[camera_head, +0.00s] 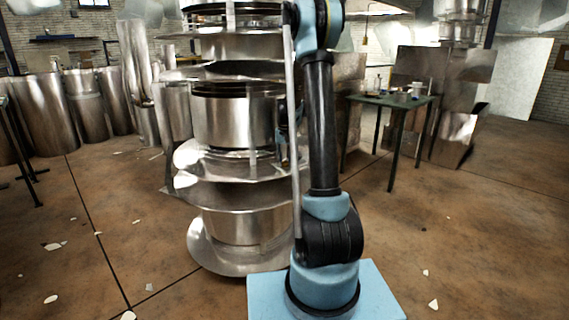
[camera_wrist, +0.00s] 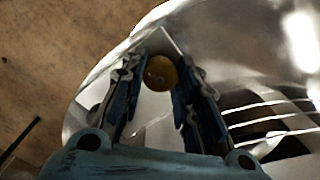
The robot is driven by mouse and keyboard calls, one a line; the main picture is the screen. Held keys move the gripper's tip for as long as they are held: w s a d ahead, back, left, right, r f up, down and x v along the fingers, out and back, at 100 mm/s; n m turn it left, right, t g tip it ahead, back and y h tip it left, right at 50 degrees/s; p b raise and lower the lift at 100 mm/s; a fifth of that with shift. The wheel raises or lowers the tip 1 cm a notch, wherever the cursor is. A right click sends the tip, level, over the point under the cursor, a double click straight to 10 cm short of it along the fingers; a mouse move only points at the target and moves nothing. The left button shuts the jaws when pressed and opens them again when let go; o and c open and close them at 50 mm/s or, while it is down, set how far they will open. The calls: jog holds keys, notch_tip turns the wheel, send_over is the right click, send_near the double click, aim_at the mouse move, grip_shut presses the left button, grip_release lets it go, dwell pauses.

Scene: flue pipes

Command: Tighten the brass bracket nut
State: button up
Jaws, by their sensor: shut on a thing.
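The brass bracket nut (camera_wrist: 161,72) shows as a round, gold-coloured piece in the wrist view. It sits between the fingertips of my gripper (camera_wrist: 158,80), which is shut on it. A pale, flat metal edge lies just behind the nut. In the head view my arm stands in front of the flue pipe stack (camera_head: 235,120). Whether the nut is tight cannot be told.
Wide metal flanges (camera_head: 230,250) stick out around the stack near my arm. A dark work table (camera_head: 390,101) with small items stands at the right. Several metal cylinders (camera_head: 45,110) stand at the left. White scraps (camera_head: 52,246) lie on the brown floor, which is otherwise open.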

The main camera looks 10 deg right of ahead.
aim_at(285, 162)
jog(key=m, duration=0.4)
jog(key=shift+m, duration=0.3)
dwell(0.3)
jog(key=o, duration=1.1)
jog(key=shift+c, duration=0.2)
jog(key=shift+r, duration=3.7)
